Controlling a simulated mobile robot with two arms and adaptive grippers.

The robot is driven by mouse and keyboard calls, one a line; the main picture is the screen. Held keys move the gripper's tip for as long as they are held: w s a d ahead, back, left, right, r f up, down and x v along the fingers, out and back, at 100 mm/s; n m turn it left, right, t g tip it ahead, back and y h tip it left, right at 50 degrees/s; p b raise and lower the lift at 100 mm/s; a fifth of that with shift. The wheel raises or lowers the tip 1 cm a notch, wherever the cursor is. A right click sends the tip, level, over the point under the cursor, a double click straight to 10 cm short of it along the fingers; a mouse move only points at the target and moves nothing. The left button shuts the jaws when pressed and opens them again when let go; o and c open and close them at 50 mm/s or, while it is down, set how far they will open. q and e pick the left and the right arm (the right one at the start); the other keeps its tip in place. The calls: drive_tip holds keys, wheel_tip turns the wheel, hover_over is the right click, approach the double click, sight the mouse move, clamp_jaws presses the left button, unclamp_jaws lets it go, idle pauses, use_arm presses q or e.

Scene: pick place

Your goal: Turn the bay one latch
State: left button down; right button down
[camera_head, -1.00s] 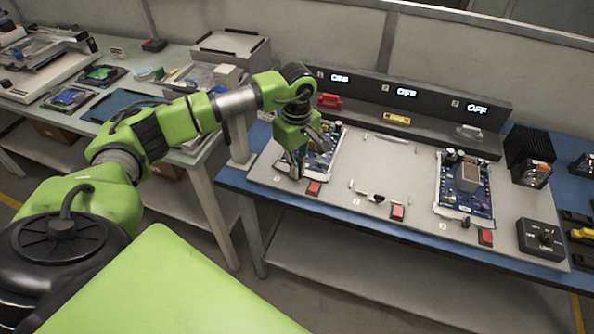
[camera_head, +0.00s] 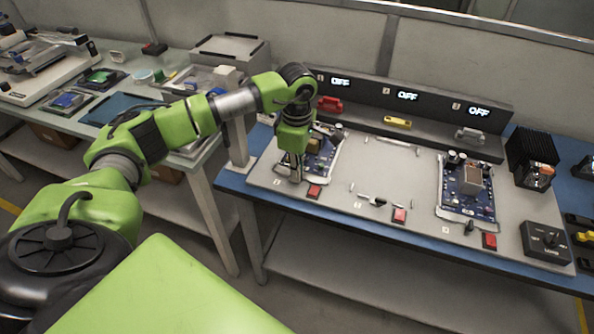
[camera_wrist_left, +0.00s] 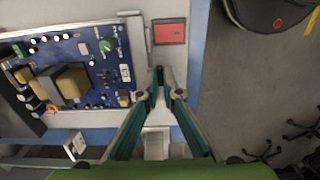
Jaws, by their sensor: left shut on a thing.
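Bay one is the leftmost bay, with a blue circuit board (camera_head: 323,153) in it and a red button (camera_head: 314,191) at its front right. My left gripper (camera_head: 296,178) points down at the front edge of this bay, left of the button. In the left wrist view the gripper (camera_wrist_left: 158,76) has its fingertips close together, between the blue board (camera_wrist_left: 75,72) and the red button (camera_wrist_left: 169,32). It is shut on the bay one latch, which is mostly hidden by the fingertips. My right gripper is not in view.
The middle bay is empty, with its latch (camera_head: 377,202) lying across the front. The right bay holds another board (camera_head: 466,187). Displays above the bays read OFF (camera_head: 341,82). A black box with a knob (camera_head: 544,240) stands at the right front.

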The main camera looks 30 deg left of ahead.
use_arm(q)
drive_tip(key=shift+w+r, duration=0.1)
drive_tip(key=c, duration=2.2)
unclamp_jaws()
wheel_tip(320, 180, up, 12)
